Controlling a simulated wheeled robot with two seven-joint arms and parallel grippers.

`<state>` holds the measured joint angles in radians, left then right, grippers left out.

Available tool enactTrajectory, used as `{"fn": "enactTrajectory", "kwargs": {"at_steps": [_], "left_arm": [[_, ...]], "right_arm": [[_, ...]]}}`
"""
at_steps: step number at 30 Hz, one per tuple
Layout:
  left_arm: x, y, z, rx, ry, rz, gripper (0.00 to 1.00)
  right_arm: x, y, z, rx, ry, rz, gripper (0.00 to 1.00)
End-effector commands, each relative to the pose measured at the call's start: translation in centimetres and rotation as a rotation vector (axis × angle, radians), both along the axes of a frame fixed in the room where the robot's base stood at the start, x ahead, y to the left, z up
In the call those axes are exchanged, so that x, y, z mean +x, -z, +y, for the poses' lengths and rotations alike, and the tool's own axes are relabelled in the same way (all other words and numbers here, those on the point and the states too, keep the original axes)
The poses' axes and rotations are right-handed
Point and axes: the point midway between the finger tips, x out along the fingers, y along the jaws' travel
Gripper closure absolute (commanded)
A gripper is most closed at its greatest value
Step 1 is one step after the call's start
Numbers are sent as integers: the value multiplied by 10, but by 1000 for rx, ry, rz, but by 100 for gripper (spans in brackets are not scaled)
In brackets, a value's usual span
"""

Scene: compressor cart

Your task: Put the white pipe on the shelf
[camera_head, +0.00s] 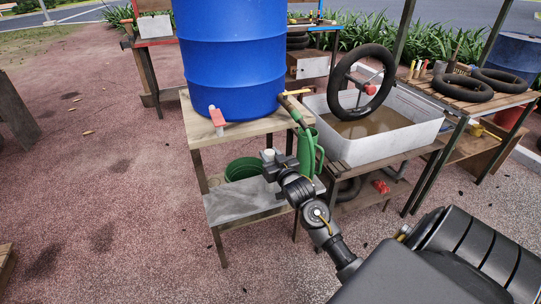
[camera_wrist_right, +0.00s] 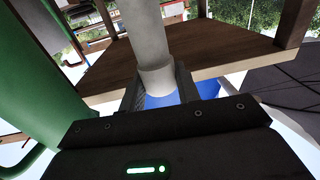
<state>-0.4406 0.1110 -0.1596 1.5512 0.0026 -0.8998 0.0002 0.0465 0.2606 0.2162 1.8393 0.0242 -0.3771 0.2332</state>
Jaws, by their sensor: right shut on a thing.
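The white pipe (camera_wrist_right: 146,32) stands out from between the fingers of my right gripper (camera_wrist_right: 158,88) in the right wrist view. The fingers are shut on it. In the head view only a small pale end of the pipe (camera_head: 268,154) shows at my right gripper (camera_head: 272,166), and the rest is hidden. The gripper is over the back right part of the grey lower shelf (camera_head: 232,207) of the wooden stand, beside a green watering can. I cannot tell whether the pipe touches the shelf. My left gripper is not in view.
The blue barrel (camera_head: 232,60) stands on the stand's wooden top (camera_head: 258,127), above the gripper. The shelf's front left is clear. A water tub (camera_head: 390,145) stands further right.

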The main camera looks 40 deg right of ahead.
Motion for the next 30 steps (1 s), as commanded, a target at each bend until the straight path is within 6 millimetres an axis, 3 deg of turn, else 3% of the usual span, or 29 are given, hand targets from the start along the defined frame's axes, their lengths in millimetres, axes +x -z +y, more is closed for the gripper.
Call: {"fn": "enactTrajectory", "kwargs": {"at_steps": [1, 6, 16, 20, 30], "left_arm": [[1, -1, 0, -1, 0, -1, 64], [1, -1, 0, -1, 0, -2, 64], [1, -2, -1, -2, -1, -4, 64], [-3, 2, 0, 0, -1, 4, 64], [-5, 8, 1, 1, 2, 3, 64]], "right_arm": [[0, 1, 0, 0, 0, 0, 65], [0, 1, 0, 0, -1, 1, 46], [-1, -3, 1, 0, -1, 0, 46], [-18, -1, 5, 1, -2, 2, 46], [-86, -1, 23, 1, 0, 2, 46]]}}
